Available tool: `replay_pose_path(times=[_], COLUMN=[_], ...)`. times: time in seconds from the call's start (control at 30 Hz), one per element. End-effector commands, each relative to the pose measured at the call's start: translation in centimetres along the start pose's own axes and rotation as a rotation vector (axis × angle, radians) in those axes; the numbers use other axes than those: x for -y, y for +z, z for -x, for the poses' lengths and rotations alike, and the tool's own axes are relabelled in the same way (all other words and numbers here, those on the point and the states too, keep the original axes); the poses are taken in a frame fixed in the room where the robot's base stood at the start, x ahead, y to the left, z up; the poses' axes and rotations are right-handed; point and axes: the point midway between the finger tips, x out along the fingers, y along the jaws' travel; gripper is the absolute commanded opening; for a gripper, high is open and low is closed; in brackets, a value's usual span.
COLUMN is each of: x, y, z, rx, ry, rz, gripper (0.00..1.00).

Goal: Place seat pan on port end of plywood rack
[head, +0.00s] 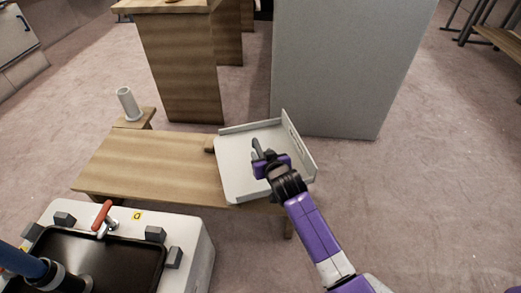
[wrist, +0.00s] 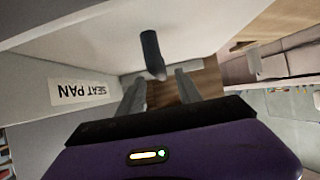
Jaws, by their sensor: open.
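The seat pan (head: 240,173) is a pale grey tray with raised edges, one with a slot. It lies over the right end of the low plywood rack (head: 150,160); whether it rests fully flat cannot be told. In the wrist view a white wall of the pan (wrist: 40,58) bears the upside-down label "SEAT PAN" (wrist: 83,92). My gripper (head: 257,147) is over the pan's middle. In the wrist view its fingers (wrist: 160,78) are apart, with a dark grey peg (wrist: 151,52) just beyond and between the tips. Contact with the peg cannot be told.
A white cup-like cylinder (head: 128,104) stands on a small wooden block at the rack's far left. A white case with a black tray (head: 105,262) and red-handled clamp (head: 102,216) is front left. A tall grey cabinet (head: 335,65) stands behind the pan. The rack's left top is clear.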

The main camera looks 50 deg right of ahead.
Motion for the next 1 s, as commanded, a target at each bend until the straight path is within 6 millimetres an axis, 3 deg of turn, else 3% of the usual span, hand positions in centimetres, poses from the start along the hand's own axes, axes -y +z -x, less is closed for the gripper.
replay_pose_path(times=[0.1,0.33,0.5,0.77,0.87,1.0], x=[0.0,0.0,0.0,0.1,0.6,2.1], y=[-0.3,-0.2,-0.1,0.2,1.4,4.6], z=[3.0,6.9,8.3,8.8,10.0,14.3], rx=[0.002,0.001,0.0,0.0,-0.003,-0.019], ry=[0.0,0.0,0.0,-0.003,-0.024,-0.095], rz=[0.001,0.001,0.0,0.002,0.015,0.053], gripper=[0.42,0.42,0.42,0.42,0.42,0.42])
